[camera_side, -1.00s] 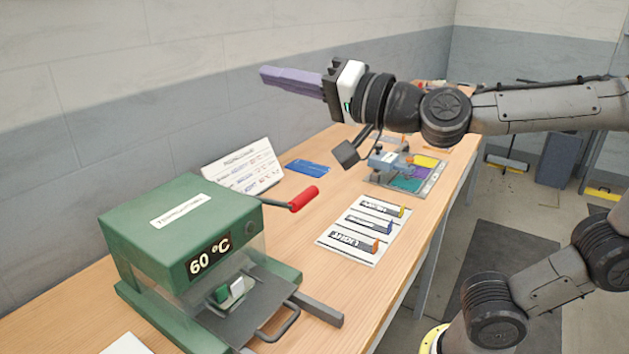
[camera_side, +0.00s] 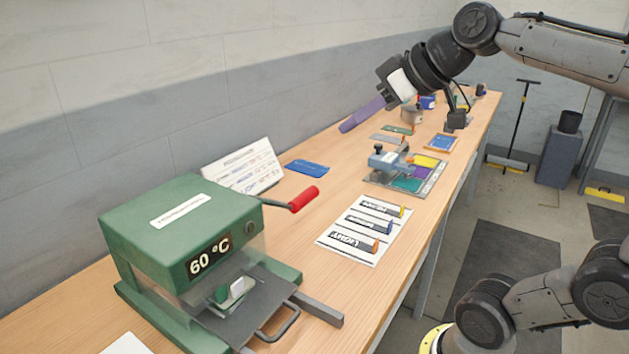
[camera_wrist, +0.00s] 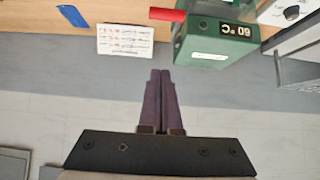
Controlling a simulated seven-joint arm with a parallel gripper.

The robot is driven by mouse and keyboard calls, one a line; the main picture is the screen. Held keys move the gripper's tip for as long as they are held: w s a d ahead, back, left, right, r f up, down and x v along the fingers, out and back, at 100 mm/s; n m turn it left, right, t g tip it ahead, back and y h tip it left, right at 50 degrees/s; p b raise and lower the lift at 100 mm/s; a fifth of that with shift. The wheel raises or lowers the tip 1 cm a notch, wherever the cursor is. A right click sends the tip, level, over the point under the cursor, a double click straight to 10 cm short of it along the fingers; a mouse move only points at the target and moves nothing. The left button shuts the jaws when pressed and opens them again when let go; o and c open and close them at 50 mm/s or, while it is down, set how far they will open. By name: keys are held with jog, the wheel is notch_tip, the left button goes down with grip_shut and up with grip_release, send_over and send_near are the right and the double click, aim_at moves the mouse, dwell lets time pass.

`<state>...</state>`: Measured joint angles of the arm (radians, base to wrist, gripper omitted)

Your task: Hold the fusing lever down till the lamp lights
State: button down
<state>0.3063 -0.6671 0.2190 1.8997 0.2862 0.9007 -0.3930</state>
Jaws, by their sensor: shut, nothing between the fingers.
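The green press (camera_side: 180,235) stands at the front left of the bench, its display reading 60 °C. Its lever (camera_side: 303,198) has a red grip and sticks out to the right, angled slightly up. The lever's red grip also shows at the top of the wrist view (camera_wrist: 167,14). A dark round spot (camera_side: 250,227) on the press may be the lamp; I see no glow on it. My gripper (camera_side: 345,126) has purple fingers, shut and empty, pointing down-left, above and behind the lever and apart from it. The closed fingers also show in the wrist view (camera_wrist: 160,75).
A white printed card (camera_side: 243,168) leans behind the press, with a blue card (camera_side: 307,167) to its right. A label sheet (camera_side: 365,228) lies right of the lever. A small fixture (camera_side: 388,160) on a coloured tray stands farther back. Clear bench surrounds the lever grip.

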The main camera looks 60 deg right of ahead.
notch_tip(320, 180, down, 3)
send_over(310, 196)
jog(key=s, duration=0.1)
notch_tip(310, 196, down, 6)
notch_tip(310, 196, down, 4)
jog(key=shift+f, duration=0.2)
jog(key=shift+s+f, duration=0.2)
jog(key=shift+f, duration=0.35)
jog(key=shift+s+f, duration=0.15)
jog(key=shift+f, duration=0.4)
jog(key=shift+r, duration=0.1)
